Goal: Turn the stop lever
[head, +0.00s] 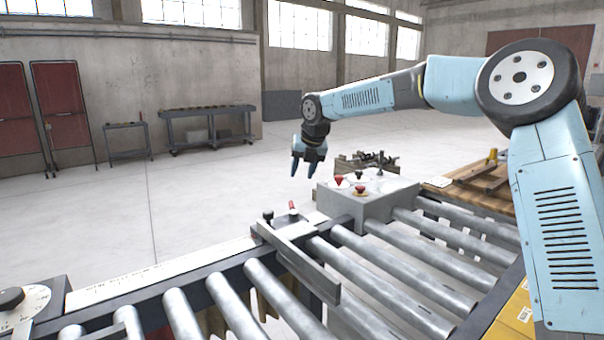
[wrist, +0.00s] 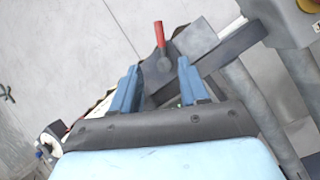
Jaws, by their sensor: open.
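The stop lever (head: 292,206) is a short red handle on the stop assembly at the conveyor's edge, near the middle of the head view. In the wrist view the red lever (wrist: 159,35) stands upright from a dark round pivot, just beyond and between the fingertips. My gripper (head: 304,173) is open and points down, above and apart from the lever in the head view. Its two blue fingers (wrist: 157,72) show empty in the wrist view. The stop's grey plate (head: 310,268) lies across the rollers. A black knob (head: 268,215) stands beside the lever.
A white scale strip (head: 150,279) runs along the conveyor edge toward a dial (head: 25,306) at lower left. Metal rollers (head: 365,284) fill the foreground.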

